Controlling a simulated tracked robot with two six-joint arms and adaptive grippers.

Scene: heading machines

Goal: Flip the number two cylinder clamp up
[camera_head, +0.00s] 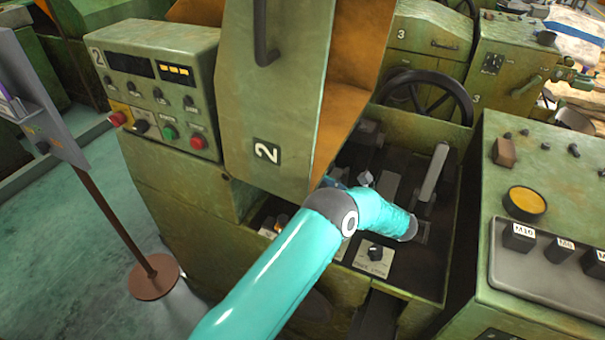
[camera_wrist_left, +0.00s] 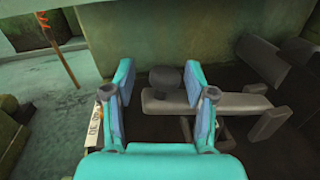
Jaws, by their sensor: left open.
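The number two machine (camera_head: 266,152) has its green cover raised over an open bay. In the left wrist view, a pale flat bar with a dark round knob (camera_wrist_left: 166,80) at its left part lies low in the bay; it looks like the cylinder clamp (camera_wrist_left: 225,103). My left gripper (camera_wrist_left: 159,72) is open, its two teal fingers on either side of the knob. I cannot tell whether they touch it. In the head view, my left arm reaches into the bay and hides most of the gripper and clamp. My right gripper is not in view.
A pale lever (camera_head: 433,172) stands upright at the bay's right side. A control box (camera_head: 160,85) with buttons is left of the cover, and a button panel (camera_head: 550,210) is at right. A handwheel (camera_head: 428,95) stands behind. A pole on a round base (camera_head: 153,277) stands on the floor left.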

